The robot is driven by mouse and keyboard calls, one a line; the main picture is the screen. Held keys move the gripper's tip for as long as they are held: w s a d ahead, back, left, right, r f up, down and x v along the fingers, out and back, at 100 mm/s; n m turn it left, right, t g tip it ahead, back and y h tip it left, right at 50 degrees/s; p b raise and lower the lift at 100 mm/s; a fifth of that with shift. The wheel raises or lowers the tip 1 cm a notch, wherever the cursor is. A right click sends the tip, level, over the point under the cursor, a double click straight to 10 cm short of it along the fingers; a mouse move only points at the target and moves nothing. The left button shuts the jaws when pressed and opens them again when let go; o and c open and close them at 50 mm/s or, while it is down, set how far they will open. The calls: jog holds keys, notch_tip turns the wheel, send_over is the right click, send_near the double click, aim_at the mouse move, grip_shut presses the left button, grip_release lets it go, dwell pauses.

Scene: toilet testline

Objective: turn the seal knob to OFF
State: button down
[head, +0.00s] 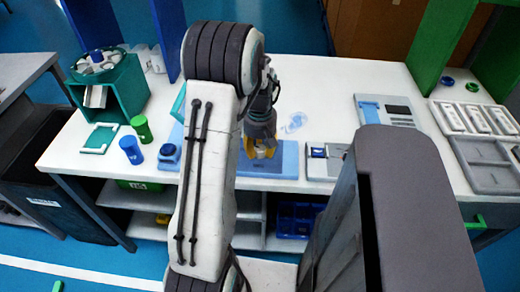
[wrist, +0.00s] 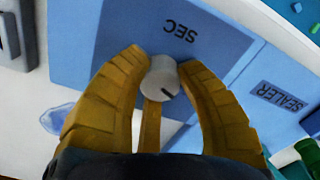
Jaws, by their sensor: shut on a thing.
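The seal knob (wrist: 160,76) is a small light-grey round knob with a dark pointer mark near its edge. It sits on the blue face of the sealer (wrist: 75,40), by the upside-down label SEC. The label SEALER shows to its right. My gripper (wrist: 163,68) has its yellow fingers closed around the knob, touching it from both sides. In the head view my gripper (head: 261,148) points down at the sealer (head: 262,183), and the fingers mostly hide the knob. I can read no OFF mark in either view.
A blue cup (head: 131,150) and a green cup (head: 142,128) stand left on the white table (head: 318,90). A grey-and-blue device (head: 325,160) stands close right of the sealer. A grey tray (head: 490,165) lies at the right. The table behind my gripper is mostly clear.

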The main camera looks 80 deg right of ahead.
aim_at(260, 148)
jog(key=shift+a+f+n, duration=0.1)
jog(key=shift+f+n, duration=0.05)
jog(key=shift+n, duration=0.55)
jog(key=c, duration=0.8)
grip_release()
notch_tip(260, 148, up, 12)
dwell(0.9)
